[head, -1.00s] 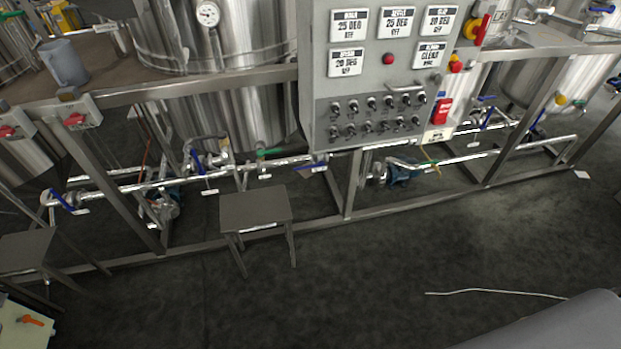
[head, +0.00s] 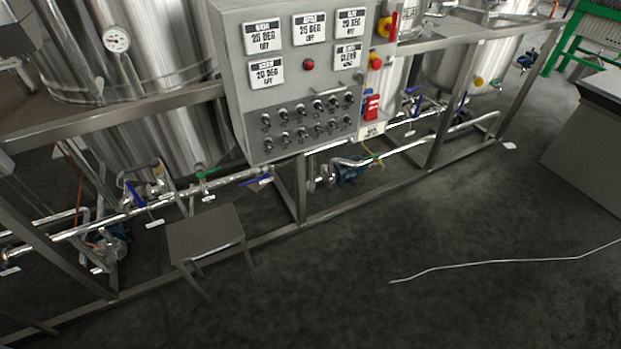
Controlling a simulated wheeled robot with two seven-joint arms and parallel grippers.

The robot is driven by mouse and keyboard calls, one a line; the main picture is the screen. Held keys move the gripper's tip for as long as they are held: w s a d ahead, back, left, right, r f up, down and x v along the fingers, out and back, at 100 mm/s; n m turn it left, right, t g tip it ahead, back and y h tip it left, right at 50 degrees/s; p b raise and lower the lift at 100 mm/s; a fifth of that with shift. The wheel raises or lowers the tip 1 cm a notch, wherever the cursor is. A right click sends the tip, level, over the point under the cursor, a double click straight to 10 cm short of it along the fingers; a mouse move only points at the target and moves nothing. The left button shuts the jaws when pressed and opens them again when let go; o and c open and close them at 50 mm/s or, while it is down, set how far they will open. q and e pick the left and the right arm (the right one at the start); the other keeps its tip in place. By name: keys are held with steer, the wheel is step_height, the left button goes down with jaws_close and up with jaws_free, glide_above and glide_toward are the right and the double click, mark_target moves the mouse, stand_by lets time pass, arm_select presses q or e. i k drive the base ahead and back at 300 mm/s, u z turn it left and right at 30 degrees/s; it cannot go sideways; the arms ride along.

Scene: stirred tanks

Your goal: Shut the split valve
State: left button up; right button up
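Several valves sit on the low pipework under the tanks, and I cannot tell which one is the split valve. A blue-handled valve (head: 136,194) is at the left. A green-handled valve (head: 206,173) is right of it, below the large tank. Another blue lever (head: 259,181) is on the same pipe, under the control panel. More blue handles (head: 412,104) show at the right, behind the frame. Tags hang by some valves, too small to read. Neither of my grippers is in view.
A control panel (head: 290,95) with switches stands above the pipes. A grey stool (head: 205,232) stands before the left pipework. A steel frame rail (head: 355,202) runs along the floor. A pale cable (head: 480,262) lies on open floor at the right. A grey block (head: 585,140) is far right.

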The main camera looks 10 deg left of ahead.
mark_target(253, 181)
steer(key=z, duration=0.25)
steer(key=i, duration=1.15)
steer(key=u, duration=0.55)
